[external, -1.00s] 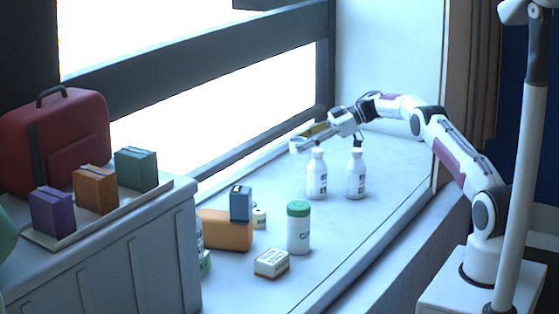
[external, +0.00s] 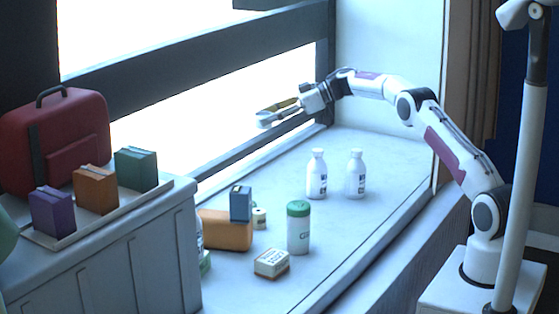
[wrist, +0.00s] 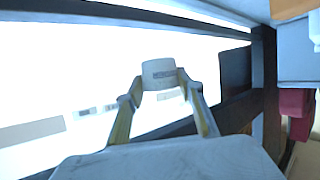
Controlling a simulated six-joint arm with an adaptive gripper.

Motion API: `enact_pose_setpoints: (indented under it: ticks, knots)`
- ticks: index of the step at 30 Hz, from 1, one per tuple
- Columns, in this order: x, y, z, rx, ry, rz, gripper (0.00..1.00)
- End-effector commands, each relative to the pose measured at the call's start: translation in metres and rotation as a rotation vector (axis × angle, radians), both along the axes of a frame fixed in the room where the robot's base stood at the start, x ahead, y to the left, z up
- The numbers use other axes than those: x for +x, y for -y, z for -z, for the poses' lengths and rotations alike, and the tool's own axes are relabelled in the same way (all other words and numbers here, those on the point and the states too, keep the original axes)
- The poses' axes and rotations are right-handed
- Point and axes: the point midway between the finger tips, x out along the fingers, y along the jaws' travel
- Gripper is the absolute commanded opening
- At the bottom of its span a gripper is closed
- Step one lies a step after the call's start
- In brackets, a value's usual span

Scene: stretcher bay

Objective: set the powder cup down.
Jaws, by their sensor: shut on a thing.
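The powder cup (wrist: 158,74) is a small pale cup with a dark label mark, between my fingertips in the wrist view. My gripper (wrist: 160,92) is shut on it. In the external view, my gripper (external: 272,114) holds the cup (external: 264,119) up in the air in front of the bright window, above the back edge of the counter (external: 274,179). The cup touches no surface there. The label is too small to read.
Two white bottles (external: 317,176) (external: 356,175) stand on the counter. A green-capped canister (external: 299,230), a small box (external: 271,263), an orange box (external: 226,232) and a blue box (external: 241,204) stand nearer. A red case (external: 52,140) is at left. The counter's back right is clear.

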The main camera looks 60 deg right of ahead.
Motion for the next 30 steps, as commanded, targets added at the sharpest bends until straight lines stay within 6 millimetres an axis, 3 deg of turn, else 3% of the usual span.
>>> enact_pose_setpoints:
  ticks: [6,13,30]
  knots:
    - [0.02,-0.019,-0.024,0.001,0.0,0.112,0.17]
    - [0.031,-0.03,-0.034,0.002,-0.001,0.235,0.17]
    - [0.031,-0.049,-0.019,0.005,-0.002,0.506,0.17]
